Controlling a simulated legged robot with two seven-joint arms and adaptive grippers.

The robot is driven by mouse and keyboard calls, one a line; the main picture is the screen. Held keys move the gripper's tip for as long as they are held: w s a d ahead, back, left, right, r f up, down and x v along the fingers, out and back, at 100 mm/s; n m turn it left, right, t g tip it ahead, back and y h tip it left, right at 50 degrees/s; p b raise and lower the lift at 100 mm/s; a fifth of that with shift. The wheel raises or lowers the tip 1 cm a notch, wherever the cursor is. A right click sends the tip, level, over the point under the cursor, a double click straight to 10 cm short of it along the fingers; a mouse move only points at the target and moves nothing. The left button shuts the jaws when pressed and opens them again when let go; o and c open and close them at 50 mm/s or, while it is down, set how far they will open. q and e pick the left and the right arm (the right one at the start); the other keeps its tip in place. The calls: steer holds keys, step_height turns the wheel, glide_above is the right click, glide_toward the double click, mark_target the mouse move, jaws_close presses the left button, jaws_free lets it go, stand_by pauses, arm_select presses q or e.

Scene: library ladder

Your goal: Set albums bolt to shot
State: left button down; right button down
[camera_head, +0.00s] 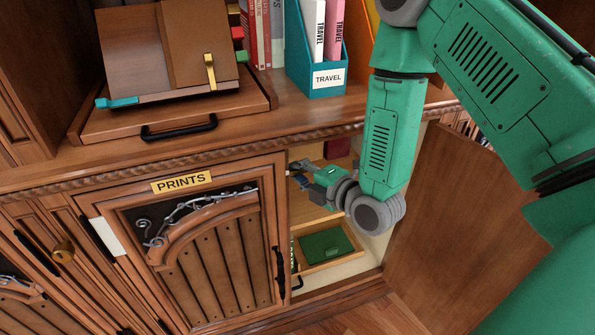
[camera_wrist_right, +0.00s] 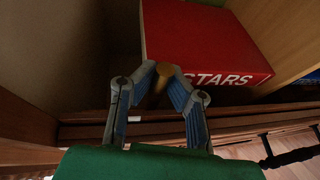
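My right gripper (camera_head: 299,172) reaches into the open cupboard, just right of the PRINTS door. In the right wrist view its two fingers (camera_wrist_right: 161,72) close from both sides around a small brass-coloured knob (camera_wrist_right: 163,73). The knob fills the gap between the fingertips. It may be the knob of the albums bolt, but no ALBUMS label is readable. The rest of the bolt is hidden, so I cannot tell its position. My left gripper is not in view.
A red STARS book (camera_wrist_right: 205,45) lies just beyond the fingers. The PRINTS door (camera_head: 215,245) is shut. A brown door panel (camera_head: 450,220) stands open at right. A drawer holding a green item (camera_head: 326,244) sits lower in the cupboard. A TRAVEL file box (camera_head: 322,77) stands above.

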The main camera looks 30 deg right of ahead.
steer(key=shift+d+r+p, duration=0.1)
steer(key=shift+r+p, duration=1.2)
steer(key=shift+r, duration=0.1)
steer(key=shift+f, duration=0.1)
steer(key=shift+w, duration=0.1)
steer(key=c, duration=1.6)
jaws_free()
steer(key=shift+o, duration=0.2)
steer(key=shift+s, duration=0.25)
steer(key=v, duration=0.7)
